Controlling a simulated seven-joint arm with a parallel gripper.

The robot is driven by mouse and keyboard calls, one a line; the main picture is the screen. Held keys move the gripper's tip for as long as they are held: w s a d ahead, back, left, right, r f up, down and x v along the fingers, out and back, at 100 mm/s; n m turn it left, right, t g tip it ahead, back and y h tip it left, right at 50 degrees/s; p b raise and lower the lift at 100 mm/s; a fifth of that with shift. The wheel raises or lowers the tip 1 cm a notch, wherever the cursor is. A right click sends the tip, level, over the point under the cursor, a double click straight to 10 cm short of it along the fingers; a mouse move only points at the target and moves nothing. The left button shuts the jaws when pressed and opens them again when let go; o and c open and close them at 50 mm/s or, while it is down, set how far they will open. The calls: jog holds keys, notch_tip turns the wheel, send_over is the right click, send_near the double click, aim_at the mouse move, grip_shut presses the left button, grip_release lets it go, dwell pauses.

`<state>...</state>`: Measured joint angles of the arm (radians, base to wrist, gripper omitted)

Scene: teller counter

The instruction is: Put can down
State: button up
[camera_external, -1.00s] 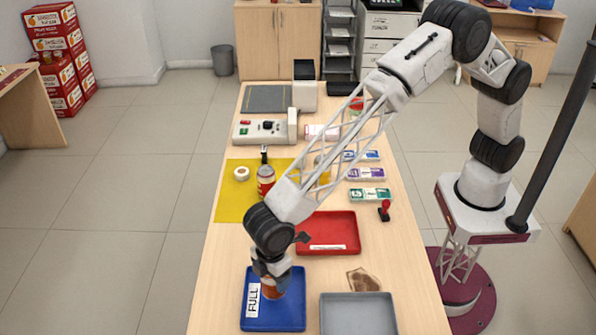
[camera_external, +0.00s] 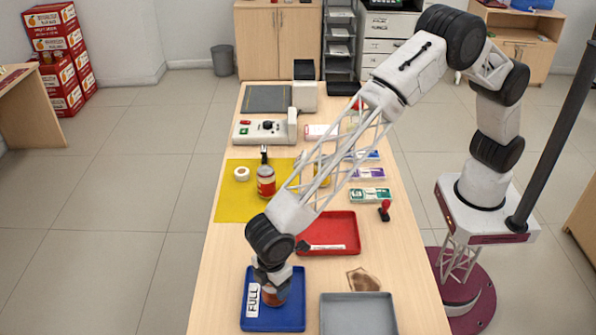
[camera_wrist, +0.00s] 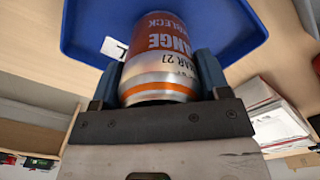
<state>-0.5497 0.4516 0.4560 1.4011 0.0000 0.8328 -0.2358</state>
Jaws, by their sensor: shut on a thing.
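My gripper (camera_external: 272,280) is shut on an orange and silver can (camera_external: 272,298). The can is inside the outline of the blue tray (camera_external: 290,322) marked FULL. In the wrist view the can (camera_wrist: 160,60) sits between my two fingers, with the blue tray (camera_wrist: 235,30) behind it. Its silver rim with an orange band faces the camera. My wrist hides much of the can in the external view. Whether the can touches the tray floor cannot be told.
A grey tray (camera_external: 358,315) stands right of the blue tray, and a red tray (camera_external: 340,223) lies behind it. A brown patch (camera_external: 363,280) lies between the grey and red trays. A jar (camera_external: 266,182) and white tape roll (camera_external: 241,174) are on the yellow mat (camera_external: 232,200).

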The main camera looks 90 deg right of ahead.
jog(key=o, duration=1.1)
jog(key=shift+f, duration=0.15)
jog(key=shift+o, duration=0.2)
notch_tip(320, 180, up, 12)
jog(key=shift+r, duration=0.2)
dwell(0.6)
